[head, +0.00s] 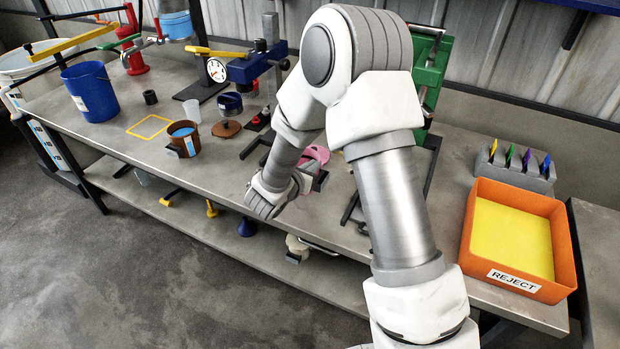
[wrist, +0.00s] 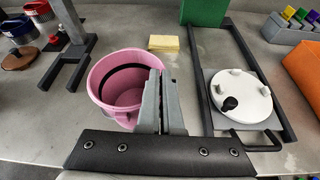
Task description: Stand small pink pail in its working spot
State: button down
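The small pink pail (head: 317,153) is on or just above the bench, mostly hidden behind my arm in the head view. In the wrist view the pail (wrist: 104,74) is open at the top, looks empty, and has a dark band inside. My gripper (wrist: 162,82) is at its right side, with the two fingers close together around the rim and wall. In the head view my gripper's fingertips are hidden. I cannot tell whether the pail's base touches the bench.
A yellow square outline (head: 150,126) marks bare bench near a brown pail (head: 184,139) and a blue bucket (head: 90,91). A dark frame (wrist: 76,45) stands left of the pink pail. Right are a frame with a white round lid (wrist: 240,93) and the orange reject bin (head: 520,238).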

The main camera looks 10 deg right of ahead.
jog(key=shift+w+a+f, duration=0.1)
jog(key=shift+a+f, duration=0.2)
jog(key=shift+f, duration=1.9)
jog(key=shift+f+b, duration=0.2)
jog(key=shift+b, duration=0.2)
jog(key=c, duration=1.1)
grip_release()
jog(key=shift+r, duration=0.1)
